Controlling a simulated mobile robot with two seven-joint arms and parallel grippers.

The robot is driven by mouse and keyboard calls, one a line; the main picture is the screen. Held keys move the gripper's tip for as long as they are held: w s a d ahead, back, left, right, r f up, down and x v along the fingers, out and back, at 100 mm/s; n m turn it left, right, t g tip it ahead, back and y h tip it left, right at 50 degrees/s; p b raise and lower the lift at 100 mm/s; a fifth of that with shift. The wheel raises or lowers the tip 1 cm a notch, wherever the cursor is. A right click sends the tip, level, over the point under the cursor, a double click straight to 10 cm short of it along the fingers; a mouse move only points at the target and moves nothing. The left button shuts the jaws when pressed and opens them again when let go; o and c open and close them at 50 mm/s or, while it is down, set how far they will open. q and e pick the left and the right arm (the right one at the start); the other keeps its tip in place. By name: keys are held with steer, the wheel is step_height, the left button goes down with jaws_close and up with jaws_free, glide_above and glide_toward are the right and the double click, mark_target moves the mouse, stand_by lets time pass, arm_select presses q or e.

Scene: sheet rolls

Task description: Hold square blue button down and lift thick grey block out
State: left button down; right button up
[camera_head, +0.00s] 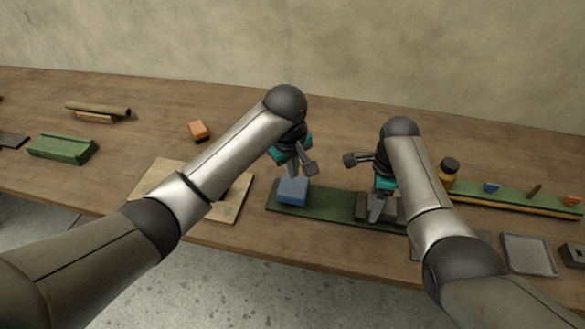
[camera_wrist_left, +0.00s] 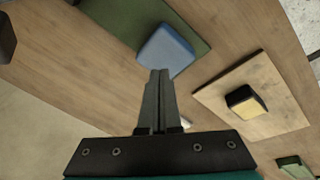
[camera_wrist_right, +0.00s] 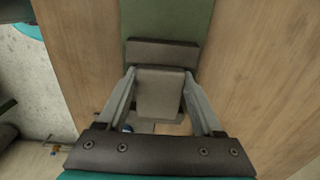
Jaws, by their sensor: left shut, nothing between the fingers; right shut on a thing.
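The square blue button (camera_head: 293,190) sits at the left end of a green board (camera_head: 325,209) near the table's front edge. It also shows in the left wrist view (camera_wrist_left: 166,50). My left gripper (camera_head: 295,173) is shut and empty, its fingertips (camera_wrist_left: 158,73) at the button's top; whether they press it I cannot tell. My right gripper (camera_head: 377,214) is shut on the thick grey block (camera_wrist_right: 160,92), one finger on each side. The block is by a dark brown holder (camera_wrist_right: 160,52) on the board. Whether it is clear of the holder I cannot tell.
A light wooden board (camera_head: 232,209) lies left of the green board, partly behind my left arm. An orange block (camera_head: 198,130) and a green box (camera_head: 62,149) stand further left. A jar (camera_head: 449,168), a long green rack (camera_head: 515,201) and a grey tray (camera_head: 528,254) are at right.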

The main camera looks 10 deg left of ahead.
mark_target(293, 187)
arm_select(q)
steer(key=shift+f, duration=0.1)
stand_by(0.3)
steer(key=shift+s+f, duration=0.1)
steer(key=shift+f, duration=2.45)
arm_select(e)
steer(key=shift+r, duration=2.55)
arm_select(q)
steer(key=w+v, duration=0.2)
steer(key=v, duration=0.7)
steer(key=shift+w+r, duration=0.2)
steer(key=shift+r, duration=0.1)
steer(key=shift+f, duration=0.1)
